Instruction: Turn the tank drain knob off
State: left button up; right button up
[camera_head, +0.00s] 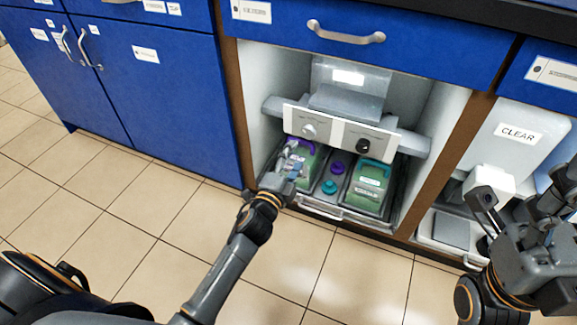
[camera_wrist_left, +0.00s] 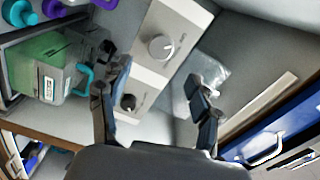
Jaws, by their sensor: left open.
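A white control panel (camera_head: 336,136) sits in the cabinet bay with two knobs, a light one (camera_head: 310,130) on the left and a black one (camera_head: 362,146) on the right. The panel lettering is too small to read, so I cannot tell which knob is the tank drain. In the left wrist view the light knob (camera_wrist_left: 162,47) is beyond my fingertips, and the black knob (camera_wrist_left: 127,101) is close to one finger. My left gripper (camera_head: 291,158) is open and empty, just below the panel's left side. My right gripper (camera_head: 517,190) is open at the far right, away from the panel.
Below the panel, a tray holds a green container with a purple handle (camera_head: 306,165), one with a teal handle (camera_head: 370,184), and small purple and teal caps. Brown cabinet uprights flank the bay. A box marked CLEAR (camera_head: 516,130) is at right. Tiled floor is clear.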

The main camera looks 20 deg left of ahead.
pick_arm(q)
jog(key=s, duration=0.3)
jog(key=shift+s, duration=0.2)
dwell(0.3)
